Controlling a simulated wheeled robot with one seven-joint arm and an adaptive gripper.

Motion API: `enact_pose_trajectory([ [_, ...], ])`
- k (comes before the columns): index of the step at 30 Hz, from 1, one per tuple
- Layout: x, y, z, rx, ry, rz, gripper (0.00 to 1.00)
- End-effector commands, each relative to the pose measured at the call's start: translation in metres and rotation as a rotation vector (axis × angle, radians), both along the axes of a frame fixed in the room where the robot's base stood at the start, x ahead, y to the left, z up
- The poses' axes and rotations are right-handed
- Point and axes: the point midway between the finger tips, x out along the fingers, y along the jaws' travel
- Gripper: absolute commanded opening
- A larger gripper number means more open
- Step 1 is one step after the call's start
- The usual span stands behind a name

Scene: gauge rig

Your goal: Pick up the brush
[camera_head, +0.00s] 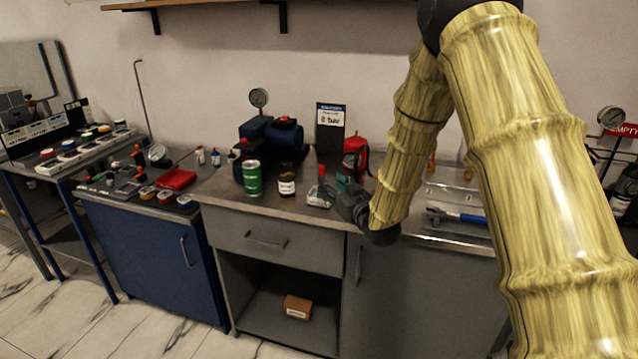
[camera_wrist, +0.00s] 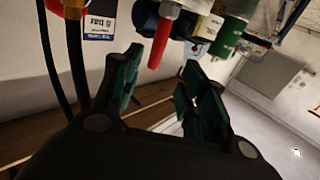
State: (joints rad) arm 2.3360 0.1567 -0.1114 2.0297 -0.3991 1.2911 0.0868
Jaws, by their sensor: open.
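No thing is plainly recognisable as the brush. An upright red handle (camera_head: 322,171) rises from a pale metallic base (camera_head: 317,197) on the grey workbench (camera_head: 230,192). The red handle also shows in the wrist view (camera_wrist: 161,43), seen beyond and between my fingertips. I cannot tell whether it is the brush's handle. A blue-handled tool (camera_head: 470,218) with a dark head lies on the metal tray at the right; its kind is unclear. My gripper (camera_head: 337,184) is open and empty, just right of the red handle. In the wrist view its green fingers (camera_wrist: 163,60) are spread apart.
A green can (camera_head: 252,178), a dark jar (camera_head: 286,184) and a blue pump with a gauge (camera_head: 284,135) stand left of my gripper. A red container (camera_head: 355,153) and an "8 bar" sign (camera_head: 330,117) are behind. A red dustpan-like tray (camera_head: 176,179) lies farther left.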

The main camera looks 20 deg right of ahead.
Motion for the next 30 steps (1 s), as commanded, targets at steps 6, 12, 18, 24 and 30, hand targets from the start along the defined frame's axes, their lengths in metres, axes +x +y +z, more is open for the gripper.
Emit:
enact_pose_trajectory([
  [6,0.024,0.001,-0.001,0.001,0.002,-0.004,0.42],
  [12,0.035,0.004,0.000,0.000,0.002,-0.003,0.42],
  [18,0.060,0.009,0.000,-0.001,0.003,-0.003,0.42],
  [24,0.079,0.014,-0.001,0.000,0.003,-0.002,0.42],
  [30,0.081,0.014,-0.002,0.000,0.004,-0.002,0.42],
])
